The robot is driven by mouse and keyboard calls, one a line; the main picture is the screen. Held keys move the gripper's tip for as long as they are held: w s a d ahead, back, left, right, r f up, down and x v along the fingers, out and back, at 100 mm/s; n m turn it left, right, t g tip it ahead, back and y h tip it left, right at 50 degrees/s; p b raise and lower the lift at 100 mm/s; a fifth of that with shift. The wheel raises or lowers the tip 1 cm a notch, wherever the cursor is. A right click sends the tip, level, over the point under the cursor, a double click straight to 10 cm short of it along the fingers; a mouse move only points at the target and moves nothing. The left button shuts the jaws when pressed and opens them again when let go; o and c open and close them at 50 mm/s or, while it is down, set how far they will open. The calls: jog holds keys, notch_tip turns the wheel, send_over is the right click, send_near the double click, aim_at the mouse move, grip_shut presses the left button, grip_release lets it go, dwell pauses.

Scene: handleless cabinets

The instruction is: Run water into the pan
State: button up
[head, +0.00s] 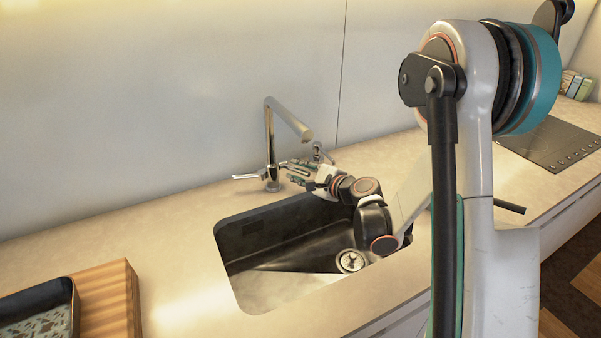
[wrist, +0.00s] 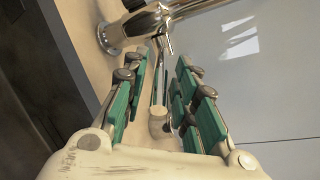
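The chrome faucet (head: 269,145) stands behind the sink, its spout angled over the basin. Its lever (head: 245,176) points left. My gripper (head: 287,171) is beside the faucet's base, on the right. In the wrist view my gripper (wrist: 157,95) is open, with green finger pads apart. A thin metal rod with a round end (wrist: 158,122) shows in the gap between them; I cannot tell whether it touches. The faucet body (wrist: 145,22) lies beyond the fingertips. The sink (head: 262,240) shows a drain (head: 351,261) and no pan in its visible part; my arm hides its right side.
A wooden board (head: 112,300) holds a dark, speckled-bottomed vessel (head: 62,293), cut off at the lower left. A small fixture (head: 318,152) stands right of the faucet. A cooktop (head: 548,143) is at the right. The wall is close behind the faucet.

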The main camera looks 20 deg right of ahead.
grip_shut()
jog(key=shift+r, duration=0.1)
jog(key=shift+r+p, duration=0.25)
jog(key=shift+p, duration=0.2)
jog(key=shift+w+r+g+p, duration=0.1)
jog(key=shift+r+g+p, duration=0.15)
jog(key=shift+g+p, duration=0.5)
jog(key=shift+h, duration=0.3)
jog(key=shift+f, duration=0.1)
jog(key=shift+o, duration=2.1)
grip_release()
